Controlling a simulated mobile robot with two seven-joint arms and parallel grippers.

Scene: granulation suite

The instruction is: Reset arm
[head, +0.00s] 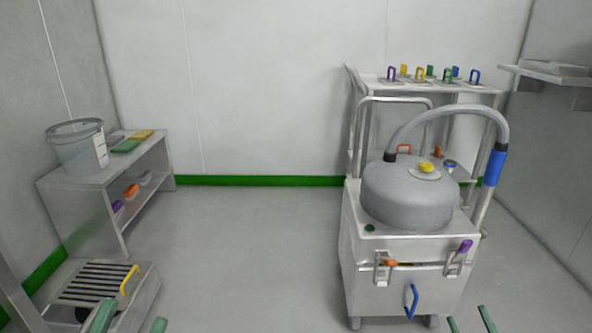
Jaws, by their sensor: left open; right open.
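My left gripper (131,320) shows at the bottom left edge, with two green fingertips apart and nothing between them. It appears in front of the low slatted step at the left. My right gripper (469,320) shows at the bottom right edge, also with two green fingertips apart and empty. It appears just right of the base of the wheeled machine. Only the fingertips of both grippers are in view; the rest of each arm is out of the picture.
A wheeled vacuum-like machine (415,195) with a hose stands at right. Behind it is a rack (465,89) with several coloured handles. At left are a bench (75,190), a clear bucket (78,150) and a slatted step (95,280). The middle floor is clear.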

